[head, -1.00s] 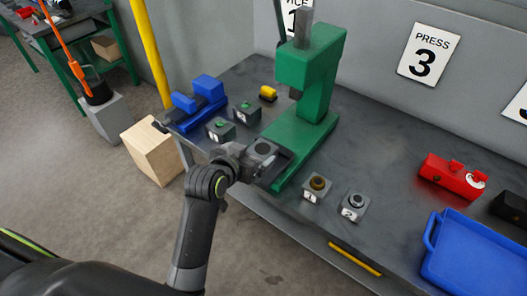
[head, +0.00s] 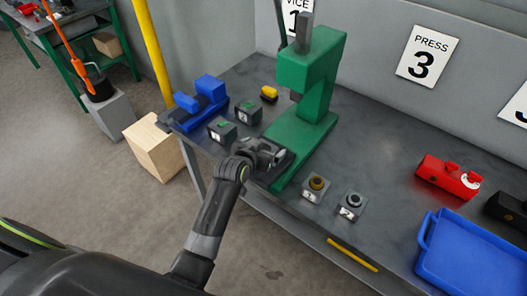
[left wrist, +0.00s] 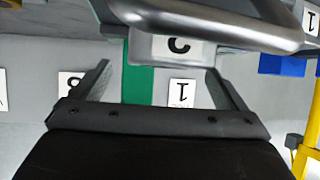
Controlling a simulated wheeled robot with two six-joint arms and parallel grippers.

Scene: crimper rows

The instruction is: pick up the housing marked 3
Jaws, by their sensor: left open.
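My left gripper (head: 276,156) is open at the front of the green press, over the bench. In the left wrist view its two fingers (left wrist: 165,85) are spread apart. A light grey block with an upside-down, partly covered mark (left wrist: 176,45) that looks like a 3 shows beyond them, between the fingertips; I take it for the housing marked 3. I cannot tell whether the fingers touch it. In the head view my gripper hides most of that spot. My right gripper is not in view.
The green press (head: 307,90) stands close behind my gripper. Housings marked 1 (head: 314,190) and 2 (head: 351,206) sit to the right. A blue tray (head: 425,255) and red object (head: 447,178) lie right.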

